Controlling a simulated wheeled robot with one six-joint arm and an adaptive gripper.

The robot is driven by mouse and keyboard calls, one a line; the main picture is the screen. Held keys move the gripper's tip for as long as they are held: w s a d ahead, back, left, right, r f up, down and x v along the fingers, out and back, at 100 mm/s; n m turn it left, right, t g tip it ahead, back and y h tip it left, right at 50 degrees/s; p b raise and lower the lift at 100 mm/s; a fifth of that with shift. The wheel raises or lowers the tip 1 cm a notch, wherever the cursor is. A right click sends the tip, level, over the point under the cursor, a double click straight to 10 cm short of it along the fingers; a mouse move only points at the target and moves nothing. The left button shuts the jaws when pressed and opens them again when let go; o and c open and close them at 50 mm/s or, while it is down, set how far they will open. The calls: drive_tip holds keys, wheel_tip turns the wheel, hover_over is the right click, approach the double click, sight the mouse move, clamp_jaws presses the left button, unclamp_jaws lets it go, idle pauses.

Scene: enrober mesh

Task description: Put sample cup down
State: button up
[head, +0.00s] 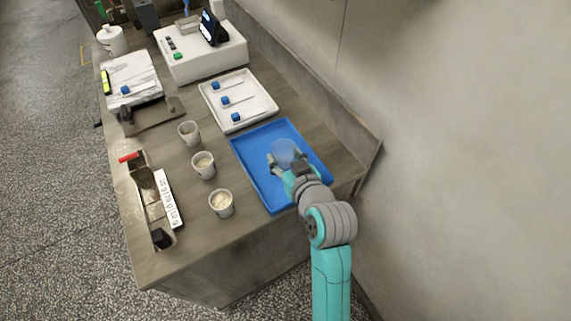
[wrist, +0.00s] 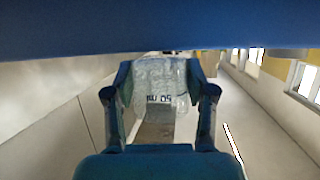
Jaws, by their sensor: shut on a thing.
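The sample cup (head: 284,150) is translucent and looks bluish in the head view, over the blue tray (head: 254,178). In the wrist view the cup (wrist: 160,82) is clear, with dark printed marks on its side. My gripper (head: 286,163) is shut on the cup, one finger on each side of it. It also shows in the wrist view (wrist: 160,100). I cannot tell whether the cup's base touches the tray.
Three cups (head: 222,204) stand in a row left of the blue tray, at least two with pale contents. A white tray (head: 262,119) with blue-ended tools lies behind it. A long metal holder (head: 153,208) is at the left edge; a wall (head: 440,140) borders the right.

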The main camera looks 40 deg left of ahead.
sight(285, 167)
drive_tip(key=shift+f, duration=1.7)
drive_tip(key=o, duration=1.2)
drive_tip(key=shift+f, duration=0.1)
drive_tip(key=v, duration=1.2)
drive_tip(key=shift+s, duration=0.1)
